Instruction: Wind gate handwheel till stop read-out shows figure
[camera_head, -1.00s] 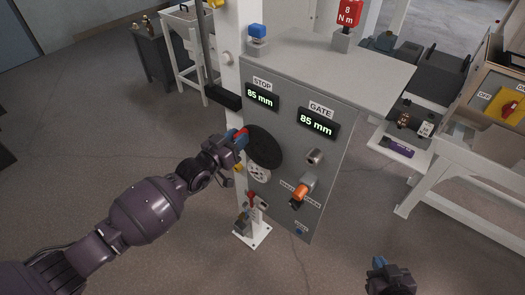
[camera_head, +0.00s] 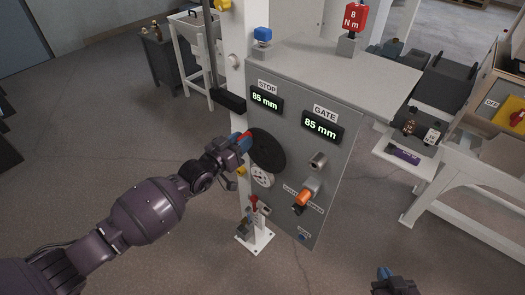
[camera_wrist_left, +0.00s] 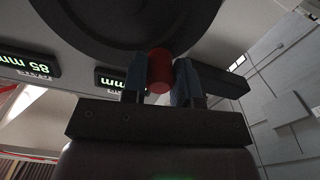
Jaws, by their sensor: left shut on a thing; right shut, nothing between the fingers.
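The gate handwheel, a dark disc (camera_head: 268,152), sits on the front of a grey cabinet (camera_head: 335,165). Its rim also fills the top of the left wrist view (camera_wrist_left: 110,25). My left gripper (camera_head: 244,138) is shut on the handwheel's red knob (camera_wrist_left: 160,70), at the wheel's upper left side. The stop read-out (camera_head: 266,98) shows 85 mm. The gate read-out (camera_head: 322,127) also shows 85 mm. My right gripper (camera_head: 385,274) is at the bottom of the head view, away from the cabinet, shut and empty.
A white dial (camera_head: 262,176) sits below the wheel. An orange-tipped lever (camera_head: 302,200) and a metal knob (camera_head: 318,161) are on the panel to the right. A red 8 N m sign (camera_head: 355,17) stands on top. A white post (camera_head: 232,70) stands at the cabinet's left.

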